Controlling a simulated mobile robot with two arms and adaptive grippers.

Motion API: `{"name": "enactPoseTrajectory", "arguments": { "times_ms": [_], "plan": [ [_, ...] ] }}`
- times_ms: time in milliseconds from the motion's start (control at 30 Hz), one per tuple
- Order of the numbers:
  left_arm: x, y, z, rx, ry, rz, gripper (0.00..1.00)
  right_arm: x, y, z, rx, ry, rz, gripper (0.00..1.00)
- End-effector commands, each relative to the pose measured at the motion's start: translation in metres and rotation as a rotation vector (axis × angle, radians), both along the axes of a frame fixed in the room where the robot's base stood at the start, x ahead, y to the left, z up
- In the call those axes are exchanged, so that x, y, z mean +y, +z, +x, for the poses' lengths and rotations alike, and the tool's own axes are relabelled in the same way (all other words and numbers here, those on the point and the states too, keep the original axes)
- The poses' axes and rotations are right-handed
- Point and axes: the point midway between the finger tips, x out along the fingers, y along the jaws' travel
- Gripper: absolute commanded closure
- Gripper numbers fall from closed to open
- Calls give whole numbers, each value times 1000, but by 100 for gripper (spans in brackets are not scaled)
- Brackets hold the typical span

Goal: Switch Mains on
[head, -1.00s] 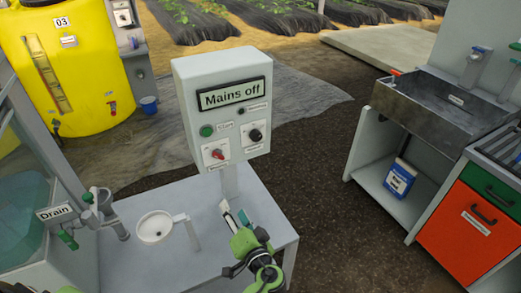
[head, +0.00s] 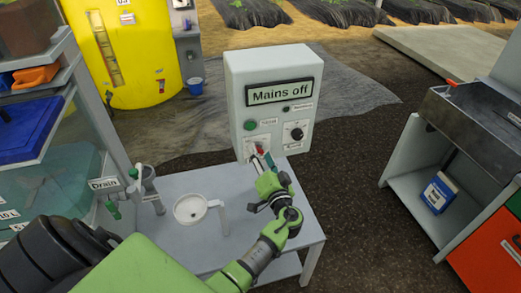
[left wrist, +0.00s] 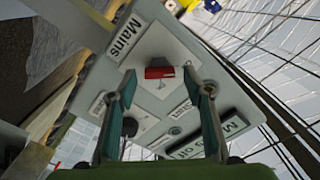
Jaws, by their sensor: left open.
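The grey control box (head: 268,68) stands at the back of the table, and its display (head: 282,93) reads "Mains off". The red switch handle (left wrist: 160,72) sits on a white plate beside a "Mains" label (left wrist: 126,37) in the left wrist view. In the head view my fingers partly cover this switch. My left gripper (head: 261,157) is open in front of the box's lower left. In the left wrist view its two fingers (left wrist: 160,88) are spread either side of the red handle. I cannot tell whether they touch it. My right gripper is not in view.
A green button (head: 250,126) and a black knob (head: 297,131) are close to the switch on the box. A white round cup (head: 190,209) and the drain valve (head: 112,208) are at the left. A sink unit (head: 400,165) stands at the right.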

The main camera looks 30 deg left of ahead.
Motion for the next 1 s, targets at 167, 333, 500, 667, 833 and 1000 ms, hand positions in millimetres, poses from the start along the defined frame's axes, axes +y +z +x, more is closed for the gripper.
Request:
{"name": "enactPoseTrajectory", "arguments": {
  "times_ms": [167, 333, 500, 667, 833, 1000],
  "plan": [
    [9, 0, 7, 0, 1, -1, 54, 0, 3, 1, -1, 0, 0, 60],
    [9, -1, 7, 0, 1, -1, 54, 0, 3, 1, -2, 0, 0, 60],
    [9, -1, 7, 0, 1, -1, 72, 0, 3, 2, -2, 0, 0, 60],
    [9, -1, 7, 0, 1, -1, 93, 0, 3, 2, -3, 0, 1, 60],
    [9, -1, 7, 6, 1, 4, 93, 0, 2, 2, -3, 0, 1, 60],
    [9, -2, 7, 39, 0, 31, 93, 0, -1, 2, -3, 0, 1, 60]
  ]
}}
